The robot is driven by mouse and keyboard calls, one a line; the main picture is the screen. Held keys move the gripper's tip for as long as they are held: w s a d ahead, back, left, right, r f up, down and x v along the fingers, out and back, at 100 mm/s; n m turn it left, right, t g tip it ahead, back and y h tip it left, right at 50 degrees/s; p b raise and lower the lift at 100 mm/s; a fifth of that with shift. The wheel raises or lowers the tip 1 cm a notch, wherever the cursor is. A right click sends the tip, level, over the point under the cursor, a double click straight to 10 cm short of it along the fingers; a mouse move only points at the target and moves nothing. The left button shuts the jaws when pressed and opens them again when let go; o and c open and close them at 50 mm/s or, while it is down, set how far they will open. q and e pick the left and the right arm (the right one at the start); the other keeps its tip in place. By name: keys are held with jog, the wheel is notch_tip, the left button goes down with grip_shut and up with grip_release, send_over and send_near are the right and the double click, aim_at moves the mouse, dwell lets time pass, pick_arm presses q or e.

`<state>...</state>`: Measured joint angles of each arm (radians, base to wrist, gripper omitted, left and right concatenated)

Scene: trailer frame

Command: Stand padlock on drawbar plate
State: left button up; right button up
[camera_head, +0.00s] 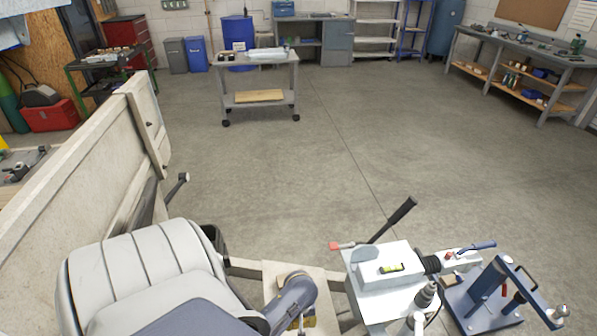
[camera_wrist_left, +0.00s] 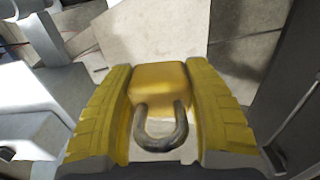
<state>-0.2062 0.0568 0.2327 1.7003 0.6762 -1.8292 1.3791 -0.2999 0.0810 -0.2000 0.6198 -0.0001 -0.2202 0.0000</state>
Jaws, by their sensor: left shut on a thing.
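A brass padlock with a dark, closed U-shaped shackle shows in the left wrist view (camera_wrist_left: 160,85). My left gripper (camera_wrist_left: 160,110) is shut on it, with a yellow ridged finger on each side of the body. The shackle points toward the wrist and the body points away. In the head view my left gripper (camera_head: 303,322) is at the bottom edge, mostly hidden by my arm, over the pale drawbar plate (camera_head: 322,297). The plate also shows beyond the padlock in the wrist view (camera_wrist_left: 150,35). I cannot tell whether padlock and plate touch. My right gripper is not in view.
Right of the plate stands a white hitch box with a spirit level (camera_head: 393,268) and a black-handled lever (camera_head: 400,212). Farther right is a blue metal stand (camera_head: 490,300). The trailer's side panel (camera_head: 80,165) rises at left. The floor ahead is open up to a cart (camera_head: 258,98).

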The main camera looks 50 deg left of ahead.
pick_arm(q)
jog(key=shift+s+a+f, duration=0.2)
jog(key=shift+s+f, duration=0.05)
jog(key=shift+s, duration=0.3)
jog(key=shift+s+a+f, duration=0.2)
jog(key=shift+s+f, duration=0.05)
jog(key=shift+s, duration=0.25)
notch_tip(320, 180, down, 20)
jog(key=shift+s, duration=0.15)
jog(key=shift+f, duration=0.15)
jog(key=o, duration=1.5)
jog(key=shift+s, duration=0.1)
jog(key=shift+r, duration=6.15)
